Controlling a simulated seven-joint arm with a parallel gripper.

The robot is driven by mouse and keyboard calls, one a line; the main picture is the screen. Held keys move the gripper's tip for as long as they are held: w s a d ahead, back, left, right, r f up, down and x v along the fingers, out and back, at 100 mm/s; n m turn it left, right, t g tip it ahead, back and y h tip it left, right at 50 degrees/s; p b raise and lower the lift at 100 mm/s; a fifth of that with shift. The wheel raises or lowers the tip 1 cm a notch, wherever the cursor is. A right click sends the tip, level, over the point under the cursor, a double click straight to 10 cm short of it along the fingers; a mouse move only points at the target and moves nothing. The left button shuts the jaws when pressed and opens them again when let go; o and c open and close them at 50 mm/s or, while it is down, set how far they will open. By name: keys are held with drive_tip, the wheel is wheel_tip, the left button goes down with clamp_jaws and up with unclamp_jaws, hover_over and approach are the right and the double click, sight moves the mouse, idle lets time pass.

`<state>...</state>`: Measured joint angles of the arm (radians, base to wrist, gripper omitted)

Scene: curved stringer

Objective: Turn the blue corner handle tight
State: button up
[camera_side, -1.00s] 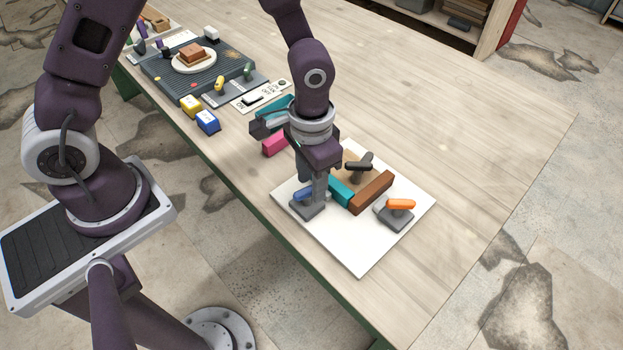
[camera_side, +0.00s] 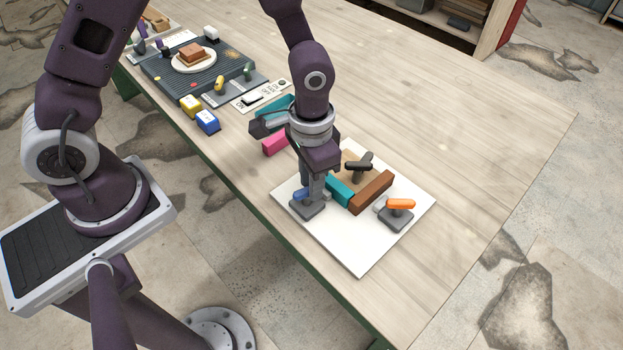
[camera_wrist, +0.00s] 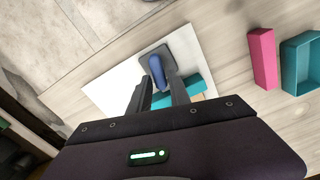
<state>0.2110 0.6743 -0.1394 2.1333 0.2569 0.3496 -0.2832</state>
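The blue corner handle (camera_side: 301,194) sits on a grey block (camera_side: 306,209) at the left corner of a white board (camera_side: 358,255). My gripper (camera_side: 315,193) points down right at the handle and partly hides it in the side view. In the wrist view the blue handle (camera_wrist: 157,72) lies between the two fingers of my gripper (camera_wrist: 157,82), which stand apart. Whether either finger touches the handle cannot be told. A teal bar (camera_side: 341,189) and a brown bar (camera_side: 372,192) meet in a corner on the board.
An orange handle (camera_side: 401,204) and a black handle (camera_side: 358,166) stand on the same board. A pink block (camera_side: 274,144) and a teal open box (camera_wrist: 301,65) lie beside it. A dark grill-like panel with a plate (camera_side: 194,62) is farther back. The right table side is clear.

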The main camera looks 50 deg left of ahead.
drive_tip(key=shift+o, duration=0.9)
wheel_tip(320, 180, up, 7)
drive_tip(key=shift+r, duration=0.1)
drive_tip(key=s+a+r+n+t, duration=0.1)
drive_tip(key=s+a+r, duration=0.15)
drive_tip(key=r, duration=0.25)
drive_tip(key=s+a+r+t, duration=0.1)
drive_tip(key=a+r, duration=0.2)
drive_tip(key=r, duration=0.3)
drive_tip(key=s+a+r+n+t, duration=0.1)
drive_tip(key=s+a+r, duration=0.1)
drive_tip(key=s, duration=0.3)
drive_tip(key=s+a+r+n+t, duration=0.1)
drive_tip(key=s+a+r+t, duration=0.1)
drive_tip(key=s+r, duration=0.2)
drive_tip(key=shift+s+r+t, duration=0.3)
drive_tip(key=shift+s+r, duration=0.05)
drive_tip(key=shift+s, duration=0.85)
drive_tip(key=shift+a, duration=0.1)
